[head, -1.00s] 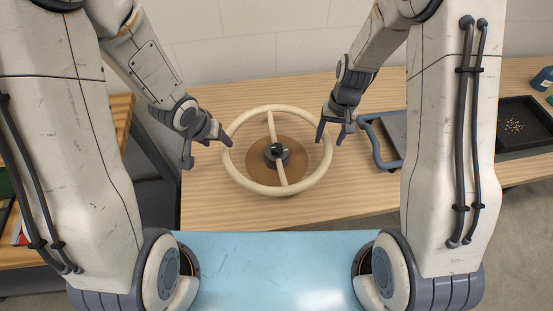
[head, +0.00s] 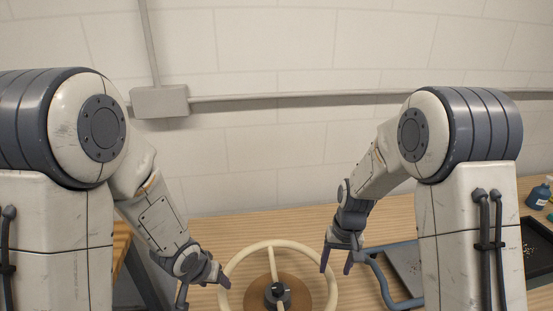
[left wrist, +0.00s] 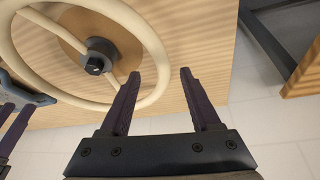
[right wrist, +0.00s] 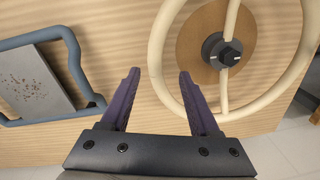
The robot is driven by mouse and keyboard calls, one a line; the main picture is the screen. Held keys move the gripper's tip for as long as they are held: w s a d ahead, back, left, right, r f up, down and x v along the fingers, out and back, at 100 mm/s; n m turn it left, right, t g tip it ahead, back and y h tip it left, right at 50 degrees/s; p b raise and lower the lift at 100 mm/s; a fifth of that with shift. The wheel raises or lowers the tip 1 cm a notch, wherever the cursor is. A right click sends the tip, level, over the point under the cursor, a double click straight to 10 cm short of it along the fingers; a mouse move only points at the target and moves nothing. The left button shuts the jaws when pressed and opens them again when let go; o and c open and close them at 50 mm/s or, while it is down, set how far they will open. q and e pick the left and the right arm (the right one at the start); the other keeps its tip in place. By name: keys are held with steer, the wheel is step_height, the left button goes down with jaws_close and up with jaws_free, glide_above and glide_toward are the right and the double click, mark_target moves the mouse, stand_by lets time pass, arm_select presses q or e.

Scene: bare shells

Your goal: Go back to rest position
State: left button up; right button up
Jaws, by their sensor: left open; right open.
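My left gripper (head: 200,286) is open and empty at the left side of a cream steering wheel (head: 236,263). My right gripper (head: 336,263) is open and empty at the wheel's right side. The wheel has a dark hub (head: 277,294) over a round brown disc. The lower part of the wheel is cut off by the head view's bottom edge.
The wheel is on a wooden table (head: 230,230). A grey tray with a blue-grey tubular handle (head: 380,285) lies to the right of my right gripper. A black tray (head: 540,240) and a blue bottle (head: 540,194) are at the far right. A wall with a conduit box (head: 160,101) stands behind.

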steer(key=s+a+r+n, duration=0.5)
steer(key=s+a+r, duration=0.4)
steer(key=s, duration=0.4)
arm_select(q)
steer(key=s+d+r+m+g, duration=0.2)
steer(key=s+d+r, duration=0.3)
steer(key=s, duration=0.5)
steer(key=s+d+r+m+g, duration=0.2)
steer(key=s+d+r+m, duration=0.2)
steer(key=s+r, duration=0.3)
steer(key=s+d, duration=0.1)
steer(key=s, duration=0.1)
steer(key=shift+s+d+r, duration=0.2)
steer(key=shift+s+r, duration=0.2)
arm_select(e)
steer(key=s+a+r+n, duration=0.1)
steer(key=s+r+n, duration=0.2)
steer(key=s, duration=0.8)
steer(key=shift+s+a, duration=0.1)
steer(key=shift+a, duration=0.05)
